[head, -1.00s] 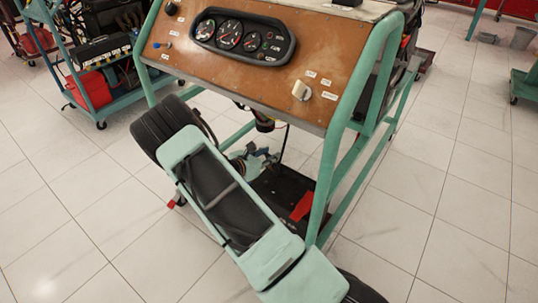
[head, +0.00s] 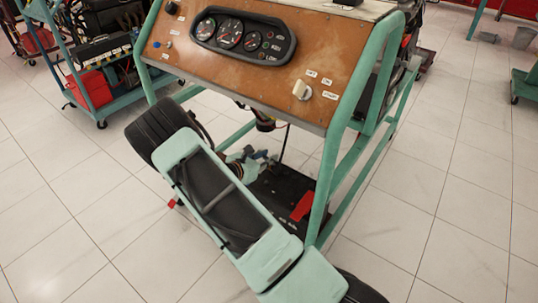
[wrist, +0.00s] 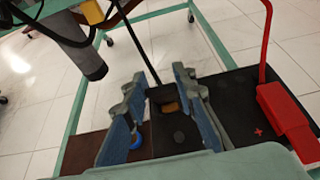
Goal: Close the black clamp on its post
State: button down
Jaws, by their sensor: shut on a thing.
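The black clamp (wrist: 160,94) sits between the blue-grey fingers of my gripper (wrist: 160,84) in the wrist view, with a brownish patch just below it. My gripper is shut on the clamp, one finger on each side. A thin black cable rises from the clamp. The dark battery top (wrist: 237,92) lies beneath and to the right. The post under the clamp cannot be made out clearly. In the head view, my gripper (head: 256,159) is small beside the frame's lower opening, partly behind my arm, and the clamp is not clear there.
A red terminal cover (wrist: 284,115) with a red cable stands on the battery at right; it also shows in the head view (head: 303,205). The green trainer frame (head: 335,140) and brown gauge panel (head: 250,65) stand around and above. Open tiled floor lies right.

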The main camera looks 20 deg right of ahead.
jog(key=s+a+f+b, duration=0.2)
jog(key=s+a+f, duration=0.2)
jog(key=a+f, duration=0.1)
jog(key=shift+a+f, duration=0.35)
jog(key=shift+f, duration=0.25)
jog(key=c, duration=2.6)
grip_release()
jog(key=shift+w+r, duration=0.1)
jog(key=shift+r, duration=0.1)
jog(key=shift+c, duration=0.2)
jog(key=o, duration=1.1)
jog(key=shift+d+r, duration=0.15)
jog(key=shift+c, duration=0.2)
jog(key=shift+w, duration=0.1)
jog(key=v, duration=1.2)
jog(key=shift+r, duration=0.1)
